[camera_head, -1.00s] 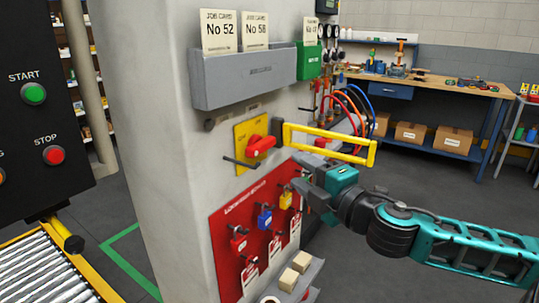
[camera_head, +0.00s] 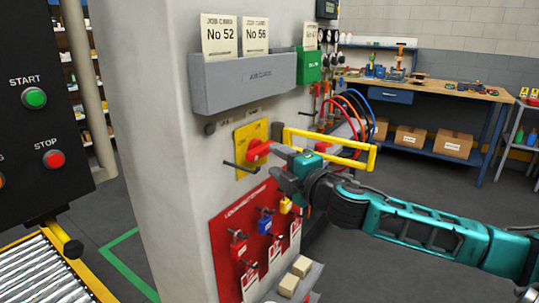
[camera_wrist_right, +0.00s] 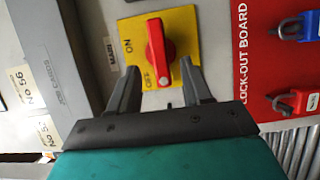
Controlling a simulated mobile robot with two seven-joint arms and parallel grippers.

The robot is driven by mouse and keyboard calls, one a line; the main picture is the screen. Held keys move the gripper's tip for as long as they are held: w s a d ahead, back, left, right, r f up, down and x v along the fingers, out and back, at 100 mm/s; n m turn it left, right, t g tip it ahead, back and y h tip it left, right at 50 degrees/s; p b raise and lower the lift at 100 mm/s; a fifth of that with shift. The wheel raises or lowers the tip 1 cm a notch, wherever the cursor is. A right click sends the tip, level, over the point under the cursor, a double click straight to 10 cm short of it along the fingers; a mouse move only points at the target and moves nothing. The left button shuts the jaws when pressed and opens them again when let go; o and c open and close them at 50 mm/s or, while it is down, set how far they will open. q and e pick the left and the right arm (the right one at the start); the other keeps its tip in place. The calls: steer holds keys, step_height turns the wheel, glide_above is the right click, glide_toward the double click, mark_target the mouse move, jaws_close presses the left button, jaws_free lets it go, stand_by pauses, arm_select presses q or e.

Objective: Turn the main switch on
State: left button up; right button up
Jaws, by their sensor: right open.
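The main switch is a red rotary handle (camera_head: 257,152) on a yellow plate (camera_head: 241,133) on the pillar's side. In the right wrist view the handle (camera_wrist_right: 157,42) runs up and down the picture. The ON label (camera_wrist_right: 128,45) is left of it and the OFF label (camera_wrist_right: 149,81) is by its lower end. My right gripper (camera_head: 281,157) is open and close in front of the switch. In the right wrist view its fingertips (camera_wrist_right: 160,66) appear on either side of the handle's lower end; contact cannot be told. My left gripper is not in view.
A yellow bar frame (camera_head: 330,139) juts out right of the switch, beside my right gripper. Below is a red lock-out board (camera_head: 226,222) with padlocks and tags. A grey job-card holder (camera_head: 243,85) sits above.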

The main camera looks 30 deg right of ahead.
mark_target(265, 153)
steer(key=shift+w+a, duration=0.1)
steer(key=shift+w, duration=1.75)
jaws_close()
